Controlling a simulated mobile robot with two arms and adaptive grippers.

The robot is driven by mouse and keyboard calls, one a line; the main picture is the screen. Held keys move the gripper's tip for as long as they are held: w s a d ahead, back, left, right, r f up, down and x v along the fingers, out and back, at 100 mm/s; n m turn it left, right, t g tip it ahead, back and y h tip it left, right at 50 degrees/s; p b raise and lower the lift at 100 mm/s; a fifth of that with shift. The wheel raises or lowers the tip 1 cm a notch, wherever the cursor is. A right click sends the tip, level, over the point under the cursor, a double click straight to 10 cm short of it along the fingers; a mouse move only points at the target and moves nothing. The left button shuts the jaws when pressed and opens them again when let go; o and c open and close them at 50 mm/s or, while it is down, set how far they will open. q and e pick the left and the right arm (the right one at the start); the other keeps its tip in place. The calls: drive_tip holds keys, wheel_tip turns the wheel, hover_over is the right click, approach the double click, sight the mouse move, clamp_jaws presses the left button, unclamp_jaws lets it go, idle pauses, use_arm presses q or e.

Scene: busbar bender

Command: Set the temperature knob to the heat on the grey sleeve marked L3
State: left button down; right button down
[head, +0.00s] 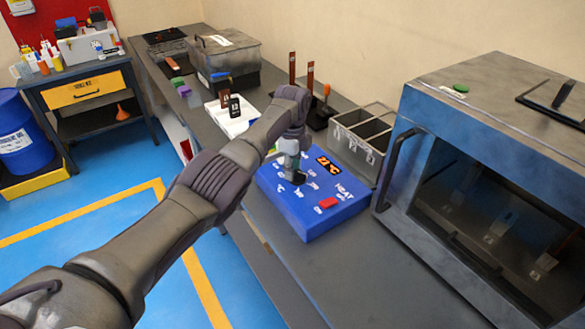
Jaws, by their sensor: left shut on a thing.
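A blue control box (335,215) stands on the grey bench. It has white markings, a dark display (328,163) with orange characters that look like 22°C, and a red switch (328,203) near the word HEAT. My left gripper (296,177) points down at the top of the box and is shut on the dark temperature knob, which it mostly hides. Small coloured sleeves, green and purple (183,90) with a greyish one (194,99) beside them, lie further back on the bench. Their markings are too small to read. My right gripper is out of view.
A divided metal bin (362,135) is behind the box. A white tray (237,122) with dark labelled pieces and a lidded clear container (225,55) stand further back. My left arm crosses the foreground.

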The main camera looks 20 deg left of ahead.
use_arm(q)
drive_tip(key=c, duration=0.8)
unclamp_jaws()
wheel_tip(320, 180, up, 12)
drive_tip(key=shift+f, duration=0.1)
